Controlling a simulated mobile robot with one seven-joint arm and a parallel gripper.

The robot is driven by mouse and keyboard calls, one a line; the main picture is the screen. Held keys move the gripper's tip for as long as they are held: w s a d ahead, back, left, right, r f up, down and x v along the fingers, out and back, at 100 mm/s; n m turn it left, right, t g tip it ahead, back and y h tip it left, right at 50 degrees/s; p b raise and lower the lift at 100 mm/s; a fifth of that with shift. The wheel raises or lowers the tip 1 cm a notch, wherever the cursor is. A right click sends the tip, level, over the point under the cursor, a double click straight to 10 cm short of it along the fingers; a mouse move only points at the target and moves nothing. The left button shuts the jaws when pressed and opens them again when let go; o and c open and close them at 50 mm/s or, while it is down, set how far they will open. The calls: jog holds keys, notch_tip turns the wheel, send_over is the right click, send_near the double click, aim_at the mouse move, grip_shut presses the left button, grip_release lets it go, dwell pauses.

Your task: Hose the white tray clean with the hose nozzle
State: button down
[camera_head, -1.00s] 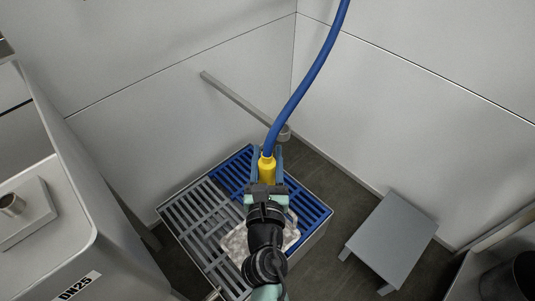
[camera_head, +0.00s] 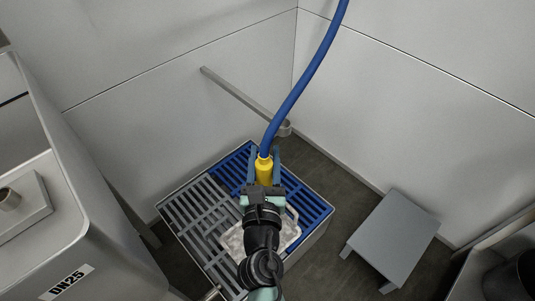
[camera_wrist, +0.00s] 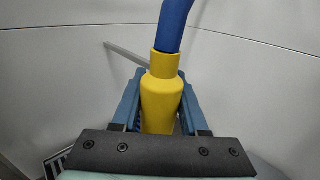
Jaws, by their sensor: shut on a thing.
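The yellow hose nozzle (camera_head: 264,172) is held between the blue fingers of my gripper (camera_head: 264,165), with the blue hose (camera_head: 305,78) rising from its top end. In the wrist view the nozzle (camera_wrist: 161,103) stands between both fingers of my gripper (camera_wrist: 161,100). The white tray (camera_head: 291,233) lies on the grating below my arm, and my arm hides its middle. The visible parts of the tray look mottled with grey-brown marks. The nozzle's outlet end is hidden in both views, and no water shows.
The grating has a grey half (camera_head: 195,222) and a blue half (camera_head: 316,206). A wall bar with a ring (camera_head: 240,97) juts out behind it. A grey step stool (camera_head: 394,238) stands right; a metal tank marked DN25 (camera_head: 95,240) stands left. Dark floor lies between grating and stool.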

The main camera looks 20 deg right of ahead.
jog(key=shift+s+a+r, duration=0.1)
jog(key=shift+s+a, duration=0.1)
jog(key=shift+a, duration=0.3)
jog(key=shift+s+a, duration=0.15)
jog(key=shift+a, duration=0.3)
jog(key=shift+d, duration=0.1)
jog(key=shift+w+d+p, duration=0.2)
jog(key=shift+w+d, duration=0.1)
jog(key=shift+d, duration=0.4)
jog(key=shift+w+d+p, duration=0.2)
jog(key=shift+w+d, duration=0.05)
jog(key=shift+d, duration=0.4)
